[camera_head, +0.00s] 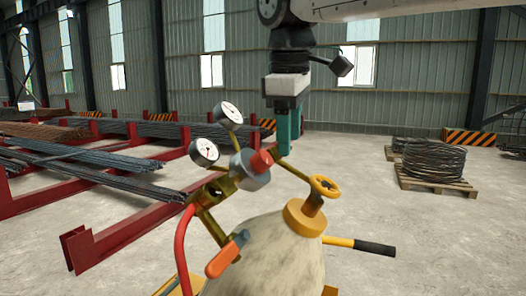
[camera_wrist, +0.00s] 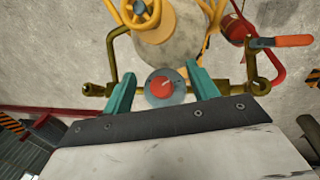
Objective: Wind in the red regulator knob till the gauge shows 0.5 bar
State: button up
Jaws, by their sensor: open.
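The red regulator knob (camera_head: 262,160) sits on a grey round body of the brass regulator (camera_head: 225,190) above the cylinder. In the wrist view the knob (camera_wrist: 162,87) shows as a red disc on a grey round base. Two white gauges stand on the regulator, an upper one (camera_head: 229,113) and a lower one (camera_head: 204,152); their needles are too small to read. My gripper (camera_head: 291,145) has teal fingers and points down, just right of the knob in the head view. In the wrist view my gripper (camera_wrist: 161,75) is open, one finger either side of the knob, with gaps between.
The pale cylinder (camera_head: 265,262) carries a yellow handwheel (camera_head: 324,186) close to my gripper. An orange lever (camera_head: 227,254) and a red hose (camera_head: 182,250) are at the left. Red racks with rebar (camera_head: 85,172) stand behind; a wire coil on a pallet (camera_head: 433,163) is at right.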

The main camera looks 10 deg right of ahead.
aim_at(264, 153)
jog(key=w+a+r, duration=0.1)
jog(key=w+a+r+n, duration=0.1)
jog(key=a, duration=0.1)
jog(key=w+a+n, duration=0.1)
jog(key=shift+a+r, duration=0.2)
jog(key=shift+r, duration=0.2)
jog(key=f, duration=0.2)
jog(key=w+f, duration=0.1)
jog(key=f, duration=0.4)
jog(key=shift+w+d+f, duration=0.15)
jog(key=shift+w+d, duration=0.1)
jog(key=shift+c, duration=0.3)
jog(key=c, duration=0.9)
